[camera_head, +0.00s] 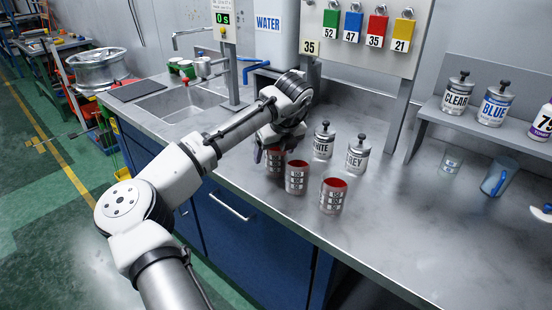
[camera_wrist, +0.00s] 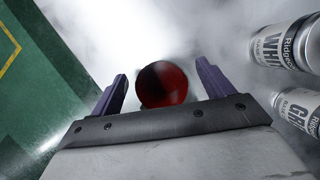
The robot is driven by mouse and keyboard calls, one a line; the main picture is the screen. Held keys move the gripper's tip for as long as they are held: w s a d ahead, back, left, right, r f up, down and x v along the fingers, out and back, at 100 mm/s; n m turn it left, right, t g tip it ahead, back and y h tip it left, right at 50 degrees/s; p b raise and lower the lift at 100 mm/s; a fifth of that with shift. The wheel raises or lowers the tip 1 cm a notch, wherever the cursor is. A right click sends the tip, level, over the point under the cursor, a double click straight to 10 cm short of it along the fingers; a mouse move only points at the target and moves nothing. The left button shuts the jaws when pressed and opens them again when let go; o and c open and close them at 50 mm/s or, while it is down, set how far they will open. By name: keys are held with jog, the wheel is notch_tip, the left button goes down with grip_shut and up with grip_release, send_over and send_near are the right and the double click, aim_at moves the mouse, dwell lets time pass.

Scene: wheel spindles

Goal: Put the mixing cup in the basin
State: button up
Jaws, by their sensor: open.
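Three marked mixing cups with red insides stand in a row near the counter's front edge: a left one (camera_head: 276,163), a middle one (camera_head: 297,178) and a right one (camera_head: 333,196). My gripper (camera_head: 268,146) is at the left cup and partly hides it. In the wrist view my gripper (camera_wrist: 162,68) is open, with one finger on each side of a red-lined cup (camera_wrist: 162,85). Gaps show between fingers and cup. The basin (camera_head: 180,103) is sunk in the counter to the left, behind my arm.
White and grey paint cans (camera_head: 357,154) stand close right of the cups. A post (camera_head: 230,75) with a timer rises beside the basin. Red and green pots (camera_head: 183,68) sit behind the basin. A clear cup (camera_head: 451,161) and a jug (camera_head: 498,179) stand farther right.

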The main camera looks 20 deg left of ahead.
jog(key=shift+w+a+f, duration=0.1)
jog(key=shift+f, duration=0.2)
jog(key=c, duration=1.1)
jog(key=shift+c, duration=0.2)
